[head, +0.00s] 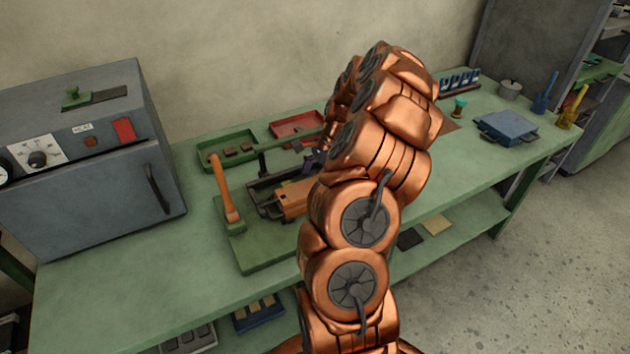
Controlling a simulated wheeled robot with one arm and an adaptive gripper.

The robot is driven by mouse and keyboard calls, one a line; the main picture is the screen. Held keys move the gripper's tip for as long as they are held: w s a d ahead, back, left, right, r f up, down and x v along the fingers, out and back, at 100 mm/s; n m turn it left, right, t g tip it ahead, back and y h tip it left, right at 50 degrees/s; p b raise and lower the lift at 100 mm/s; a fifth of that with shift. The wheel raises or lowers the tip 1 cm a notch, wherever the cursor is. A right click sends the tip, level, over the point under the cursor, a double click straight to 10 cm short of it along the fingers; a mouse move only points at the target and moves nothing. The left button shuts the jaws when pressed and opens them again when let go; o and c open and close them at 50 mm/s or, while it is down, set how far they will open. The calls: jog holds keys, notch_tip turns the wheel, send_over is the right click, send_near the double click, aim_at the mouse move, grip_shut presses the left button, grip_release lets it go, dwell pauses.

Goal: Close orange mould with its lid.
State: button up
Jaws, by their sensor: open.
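An orange-brown block, which looks like the orange mould (296,198), sits on the green-based bench device left of my arm. Dark bars or handles lie along its left side. My copper arm hides its right end. I cannot make out a separate orange lid, or whether one lies on the block. My gripper (314,158) shows only as a small dark part sticking out left of my arm, just above and behind the block. It is open, and no held thing shows. Most of it is hidden by my arm.
The device has an upright orange lever (226,196). Green (206,152) and red (280,129) trays stand behind it. A grey oven (90,160) fills the left. A blue mould with handles (507,127) lies right, near a pot (510,89). Bare green bench (130,275) shows at front left.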

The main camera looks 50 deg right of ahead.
jog(key=v, duration=1.2)
dwell(0.8)
